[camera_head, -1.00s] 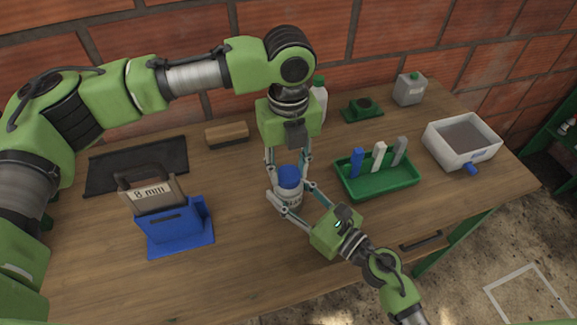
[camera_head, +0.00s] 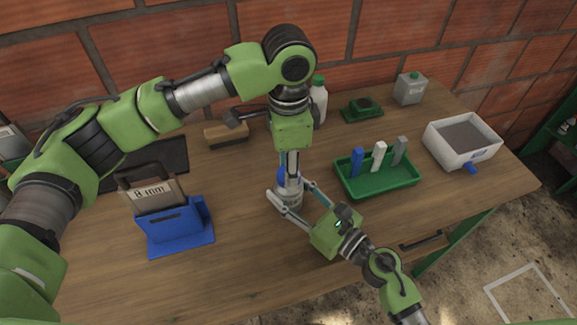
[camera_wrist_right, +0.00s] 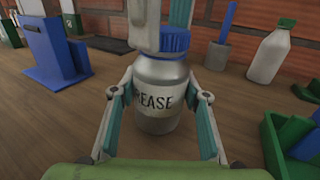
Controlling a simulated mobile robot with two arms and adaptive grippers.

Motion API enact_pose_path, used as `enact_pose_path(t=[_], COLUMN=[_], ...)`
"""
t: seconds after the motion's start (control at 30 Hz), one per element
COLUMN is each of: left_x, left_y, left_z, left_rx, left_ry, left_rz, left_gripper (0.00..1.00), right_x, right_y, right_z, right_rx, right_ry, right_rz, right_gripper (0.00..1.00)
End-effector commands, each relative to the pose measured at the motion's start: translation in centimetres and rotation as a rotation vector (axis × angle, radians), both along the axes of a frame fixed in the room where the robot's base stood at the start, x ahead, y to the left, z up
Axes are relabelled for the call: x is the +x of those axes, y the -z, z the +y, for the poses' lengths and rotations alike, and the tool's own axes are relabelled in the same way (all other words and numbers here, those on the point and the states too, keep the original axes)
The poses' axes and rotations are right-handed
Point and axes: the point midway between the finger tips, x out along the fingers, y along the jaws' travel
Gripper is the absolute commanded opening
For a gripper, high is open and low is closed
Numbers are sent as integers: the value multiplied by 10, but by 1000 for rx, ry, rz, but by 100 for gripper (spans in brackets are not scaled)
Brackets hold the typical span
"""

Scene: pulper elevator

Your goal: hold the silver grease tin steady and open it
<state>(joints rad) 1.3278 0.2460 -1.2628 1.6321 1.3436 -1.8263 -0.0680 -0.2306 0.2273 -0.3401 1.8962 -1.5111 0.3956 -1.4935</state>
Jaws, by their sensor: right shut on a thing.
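The silver grease tin (camera_head: 290,199) stands upright on the bench, its GREASE label facing the right wrist camera (camera_wrist_right: 158,97). Its blue lid (camera_wrist_right: 174,41) is on top, partly covered by my left fingers. My right gripper (camera_head: 291,203) comes from the front right and is shut around the tin's body, one finger on each side. My left gripper (camera_head: 290,176) points straight down over the lid, its fingers seen nearly edge-on in the head view. In the wrist view one finger is in front of the lid and another is behind it; whether both press on it is unclear.
A brush (camera_head: 226,134), a white bottle (camera_head: 319,102) and a white bin (camera_head: 461,137) are farther back. The front bench is clear.

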Motion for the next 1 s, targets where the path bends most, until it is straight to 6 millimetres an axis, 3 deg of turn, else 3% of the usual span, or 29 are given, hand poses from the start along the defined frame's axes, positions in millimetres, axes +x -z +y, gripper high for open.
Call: enact_pose_path(t=[0.23,0.6,0.63,0.67,1.0], left_x=[0,0,0,0,0], left_y=[0,-1,-1,-1,-1], left_z=[-1,-1,0,0,0], left_rx=[-2,-2,-2,-2,-1], left_ry=[-307,-348,-348,-348,-346], left_rz=[1,-1,-1,-1,0], left_gripper=[8,8,41,49,50], right_x=[0,0,0,0,0], right_y=[0,0,0,0,0], right_z=[0,1,1,1,0], right_rx=[0,0,0,0,0], right_ry=[-1,-2,-2,-2,-1], right_rz=[0,0,0,0,0], right_gripper=[0,0,0,0,0])
